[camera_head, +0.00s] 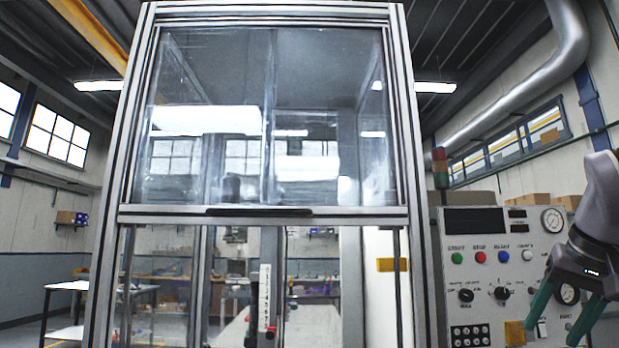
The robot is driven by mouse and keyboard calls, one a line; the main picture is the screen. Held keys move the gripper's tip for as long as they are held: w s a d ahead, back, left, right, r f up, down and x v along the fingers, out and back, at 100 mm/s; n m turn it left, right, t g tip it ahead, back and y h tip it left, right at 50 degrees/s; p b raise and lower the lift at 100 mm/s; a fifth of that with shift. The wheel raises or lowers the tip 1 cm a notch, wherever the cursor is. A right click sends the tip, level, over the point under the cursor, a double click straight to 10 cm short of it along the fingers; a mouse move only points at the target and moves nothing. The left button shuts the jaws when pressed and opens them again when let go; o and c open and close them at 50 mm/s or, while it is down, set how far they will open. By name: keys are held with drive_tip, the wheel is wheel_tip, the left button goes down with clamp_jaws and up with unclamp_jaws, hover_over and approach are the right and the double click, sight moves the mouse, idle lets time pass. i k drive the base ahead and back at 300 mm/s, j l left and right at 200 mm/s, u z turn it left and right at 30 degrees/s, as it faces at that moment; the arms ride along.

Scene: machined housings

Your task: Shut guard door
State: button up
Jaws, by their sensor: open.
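The guard door (330,130) is a clear sliding panel in an upright aluminium frame (416,200). It sits raised, filling the upper part of the frame. Its lower edge is a metal rail with a dark handle strip (258,212) at about mid-height in the picture. Below that rail the opening is uncovered, and the bottom of the frame is out of view. My gripper (562,325) is at the lower right, in front of the control panel, with its two green fingers spread and pointing down. It is open, empty and well apart from the door.
A control panel (490,222) with coloured buttons, knobs and gauges stands right of the frame. A signal tower (440,168) rises behind it. Inside the opening is a vertical numbered scale (264,297). A work table (65,286) stands far left.

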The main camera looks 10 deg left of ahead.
sight(133, 208)
drive_tip(key=u, duration=1.15)
